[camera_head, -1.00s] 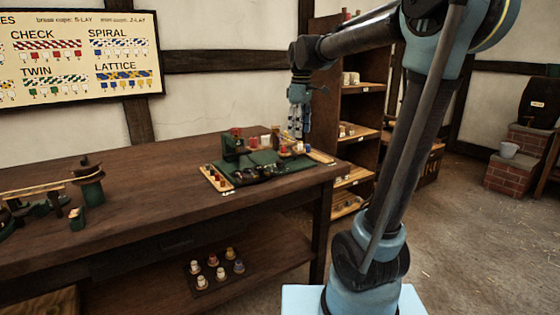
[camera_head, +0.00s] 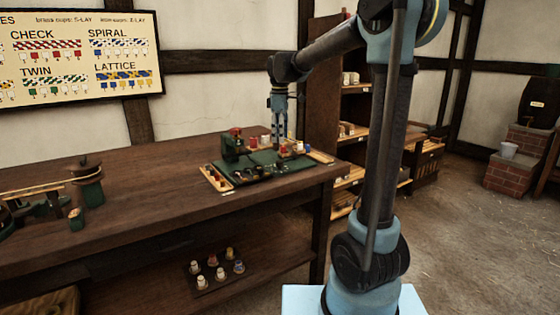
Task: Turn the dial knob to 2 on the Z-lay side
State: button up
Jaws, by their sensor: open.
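A green machine (camera_head: 233,147) stands on a green base plate (camera_head: 262,161) on the workbench's right part. Black parts run along the plate's front, and small red and pale pieces sit at its back. I cannot make out the dial knob, its numbers or the Z-lay side at this size. My gripper (camera_head: 279,138) points down over the back right part of the plate, among the red and pale pieces. Its fingers look apart and nothing shows between them. I cannot tell whether it touches anything.
A wooden tray of small pieces (camera_head: 216,178) lies left of the plate. A green post (camera_head: 88,187) and a small block (camera_head: 76,219) stand farther left. Shelves (camera_head: 352,130) rise behind right. Several bobbins sit on the lower shelf's tray (camera_head: 217,277). Open bench lies between.

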aim_at(280, 161)
notch_tip(280, 161, down, 10)
jog(key=shift+f, duration=0.2)
jog(key=shift+c, duration=0.2)
jog(key=c, duration=1)
